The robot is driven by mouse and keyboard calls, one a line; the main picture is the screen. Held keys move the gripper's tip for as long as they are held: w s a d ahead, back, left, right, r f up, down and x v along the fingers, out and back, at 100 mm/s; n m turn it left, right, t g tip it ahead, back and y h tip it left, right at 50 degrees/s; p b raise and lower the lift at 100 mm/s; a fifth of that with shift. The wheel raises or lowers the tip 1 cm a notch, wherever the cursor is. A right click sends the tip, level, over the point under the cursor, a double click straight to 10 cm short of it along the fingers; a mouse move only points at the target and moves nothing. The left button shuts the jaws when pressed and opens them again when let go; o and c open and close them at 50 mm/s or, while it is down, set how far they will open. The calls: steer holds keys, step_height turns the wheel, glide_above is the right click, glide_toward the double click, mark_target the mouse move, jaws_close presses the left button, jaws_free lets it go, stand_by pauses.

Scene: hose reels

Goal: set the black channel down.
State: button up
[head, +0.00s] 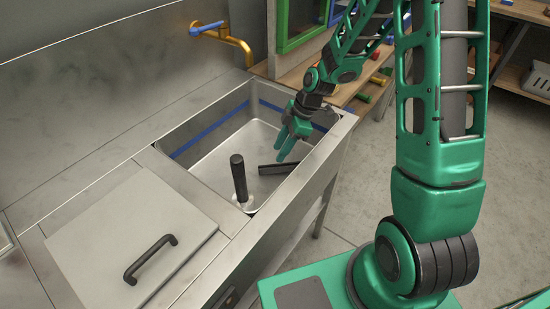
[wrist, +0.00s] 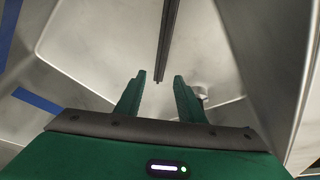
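The black channel (head: 277,169) is a short dark bar inside the steel sink (head: 210,170), and appears to lie on its floor. In the wrist view the channel (wrist: 168,40) runs from the top edge down to an end between and just beyond my fingertips. My gripper (head: 284,156) reaches down into the sink above the channel, fingers pointing downward. In the wrist view my gripper (wrist: 160,80) has its two green fingers apart, with a gap visible on both sides of the channel's end. Whether the channel touches the floor along its whole length is unclear.
A black upright tube (head: 239,178) stands in the sink at its near end. A lid with a black handle (head: 150,259) covers the counter nearby. A brass tap (head: 235,40) is on the back wall. A wooden shelf with coloured items (head: 378,81) stands beyond the sink.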

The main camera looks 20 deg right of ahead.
steer(key=shift+v, duration=2.1)
steer(key=s+d+r+m+t+h, duration=0.2)
steer(key=s+d+r+m, duration=0.1)
steer(key=s+r+m, duration=0.5)
steer(key=s+d+r+m+t+h, duration=0.25)
steer(key=s+r+m, duration=0.25)
steer(key=r+m, duration=0.4)
steer(key=s+d+m+g, duration=0.5)
steer(key=s+d, duration=0.7)
steer(key=s, duration=0.5)
steer(key=shift+s+d+f+m, duration=0.15)
steer(key=shift+s+f+m, duration=0.15)
steer(key=shift+f, duration=0.15)
steer(key=shift+c, duration=0.5)
